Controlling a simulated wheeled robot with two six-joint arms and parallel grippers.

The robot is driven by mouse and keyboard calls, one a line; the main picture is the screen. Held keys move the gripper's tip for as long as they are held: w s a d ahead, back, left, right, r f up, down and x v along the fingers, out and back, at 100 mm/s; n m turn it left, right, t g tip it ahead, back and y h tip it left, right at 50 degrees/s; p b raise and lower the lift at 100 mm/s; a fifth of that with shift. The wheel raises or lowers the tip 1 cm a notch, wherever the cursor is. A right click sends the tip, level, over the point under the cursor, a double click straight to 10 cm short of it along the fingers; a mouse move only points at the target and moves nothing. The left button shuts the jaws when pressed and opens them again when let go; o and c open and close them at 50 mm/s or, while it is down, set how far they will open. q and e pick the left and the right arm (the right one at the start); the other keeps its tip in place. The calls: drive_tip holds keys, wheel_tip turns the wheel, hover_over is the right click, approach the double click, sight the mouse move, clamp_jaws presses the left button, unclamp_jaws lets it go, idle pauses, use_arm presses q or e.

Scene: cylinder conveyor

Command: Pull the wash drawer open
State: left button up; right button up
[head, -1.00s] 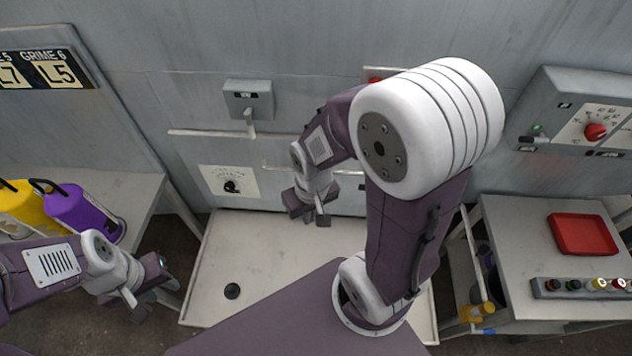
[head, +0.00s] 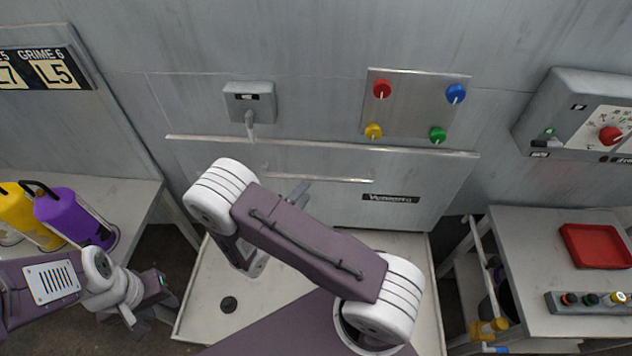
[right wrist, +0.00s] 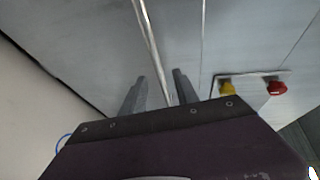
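The wash drawer (head: 408,216) is a broad grey front panel with a nameplate, low on the wall. Its handle is a thin, pale horizontal bar (head: 335,179). The arm hides the panel's left part. My right gripper (head: 296,190) is at the left part of the handle, mostly hidden by its arm. In the right wrist view, the right gripper (right wrist: 160,78) has its fingers apart, one on each side of the handle bar (right wrist: 151,45). I cannot tell whether they touch it. My left gripper (head: 150,308) hangs at the lower left, away from the drawer; its fingertips are unclear.
A knob panel (head: 415,105) and a grey lever box (head: 249,102) are above the drawer. A pale tray (head: 205,306) lies below. Purple (head: 72,219) and yellow (head: 28,212) containers stand left. A side table (head: 522,238) with a red tray (head: 597,246) is at right.

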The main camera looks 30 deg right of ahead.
sight(317, 178)
drive_tip(key=x, duration=0.4)
drive_tip(key=p+x, duration=0.1)
drive_tip(key=x, duration=0.3)
drive_tip(key=shift+w+d+f, duration=0.2)
drive_tip(key=shift+w+f, duration=0.1)
drive_tip(key=shift+c, duration=0.4)
clamp_jaws()
idle(0.8)
